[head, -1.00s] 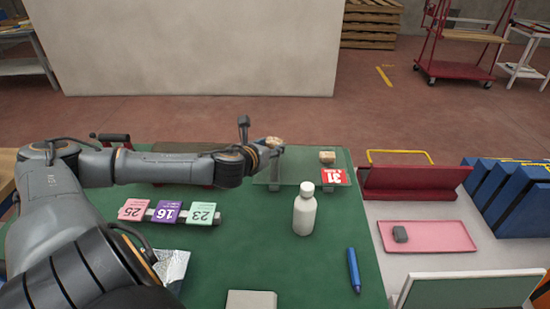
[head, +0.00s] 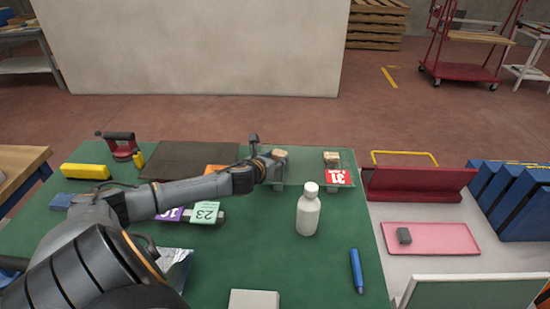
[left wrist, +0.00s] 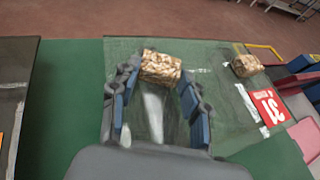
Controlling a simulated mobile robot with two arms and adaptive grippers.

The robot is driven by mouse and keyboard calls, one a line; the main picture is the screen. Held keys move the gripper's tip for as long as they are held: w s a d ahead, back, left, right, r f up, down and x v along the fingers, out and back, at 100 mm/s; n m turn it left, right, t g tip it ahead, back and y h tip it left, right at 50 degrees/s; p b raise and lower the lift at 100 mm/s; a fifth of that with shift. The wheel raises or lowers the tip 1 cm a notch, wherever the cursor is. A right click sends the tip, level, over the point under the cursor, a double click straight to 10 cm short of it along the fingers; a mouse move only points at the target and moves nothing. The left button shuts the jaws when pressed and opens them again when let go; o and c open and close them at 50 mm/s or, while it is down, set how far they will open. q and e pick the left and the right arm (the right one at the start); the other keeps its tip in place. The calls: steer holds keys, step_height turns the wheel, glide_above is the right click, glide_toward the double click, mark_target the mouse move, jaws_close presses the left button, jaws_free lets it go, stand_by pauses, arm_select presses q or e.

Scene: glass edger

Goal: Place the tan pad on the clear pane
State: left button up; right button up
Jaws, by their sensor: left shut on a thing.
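The clear pane (head: 308,172) lies at the back of the green table, and it also fills much of the left wrist view (left wrist: 215,110). My left gripper (left wrist: 159,78) is shut on a tan, speckled pad (left wrist: 160,67), gripping it between two blue-lined fingers. In the head view the gripper (head: 277,162) and held pad (head: 281,153) are over the pane's left part; I cannot tell whether the pad touches the glass. A second tan pad (head: 331,157) sits at the pane's right side, near a red 31 card (head: 337,178). My right gripper is not in view.
A white bottle (head: 308,212) stands just in front of the pane. A blue marker (head: 356,270) lies nearer right. A pink tray (head: 430,239) and red rack (head: 415,184) are on the right table.

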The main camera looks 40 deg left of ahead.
arm_select(q)
steer(key=shift+f, duration=0.1)
steer(key=o, duration=0.8)
steer(key=shift+o, duration=0.2)
steer(key=p+v, duration=0.1)
steer(key=v, duration=1.1)
